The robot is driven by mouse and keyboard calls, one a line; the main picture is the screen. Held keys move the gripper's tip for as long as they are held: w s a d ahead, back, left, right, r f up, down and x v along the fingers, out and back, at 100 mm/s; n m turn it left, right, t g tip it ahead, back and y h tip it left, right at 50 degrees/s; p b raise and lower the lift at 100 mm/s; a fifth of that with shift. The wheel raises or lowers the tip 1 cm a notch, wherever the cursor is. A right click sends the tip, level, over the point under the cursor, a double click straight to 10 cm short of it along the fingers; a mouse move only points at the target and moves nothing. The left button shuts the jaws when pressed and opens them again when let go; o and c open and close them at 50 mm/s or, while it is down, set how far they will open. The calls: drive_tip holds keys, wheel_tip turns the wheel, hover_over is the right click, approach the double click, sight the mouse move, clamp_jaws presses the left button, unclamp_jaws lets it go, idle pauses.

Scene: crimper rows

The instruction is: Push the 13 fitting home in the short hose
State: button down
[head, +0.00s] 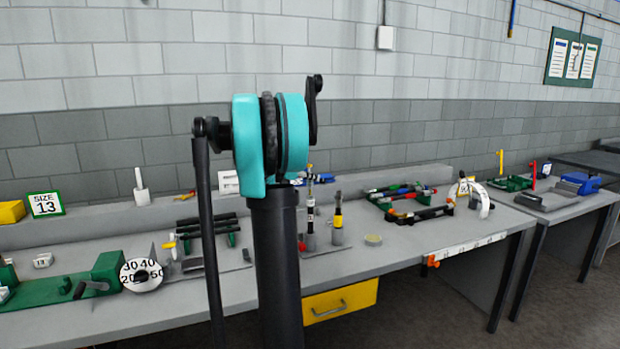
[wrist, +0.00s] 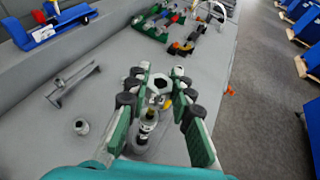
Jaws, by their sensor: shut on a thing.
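In the wrist view my gripper (wrist: 156,78) points down at the bench, with its green fingers on either side of a silver hex fitting (wrist: 158,91), which it grips. An upright piece with a dark and yellowish top (wrist: 148,115) stands in a round grey holder just below and nearer than the fitting. I cannot tell whether the two touch. In the head view an upright black hose (head: 311,213) and a yellow-banded piece (head: 338,221) stand in grey holders; which is the short hose is unclear. My arm hides the gripper there. No size mark on the fitting is readable.
A small silver part (wrist: 81,127) and a metal bracket (wrist: 73,83) are on the bench at left in the wrist view.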

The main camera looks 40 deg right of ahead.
sight(310, 185)
drive_tip(key=shift+f, duration=2.2)
drive_tip(key=c, duration=1.3)
unclamp_jaws()
drive_tip(key=shift+o, duration=0.2)
drive_tip(key=shift+a, duration=0.1)
drive_tip(key=v, duration=1.1)
drive_tip(key=shift+a, duration=0.35)
drive_tip(key=shift+r, duration=0.1)
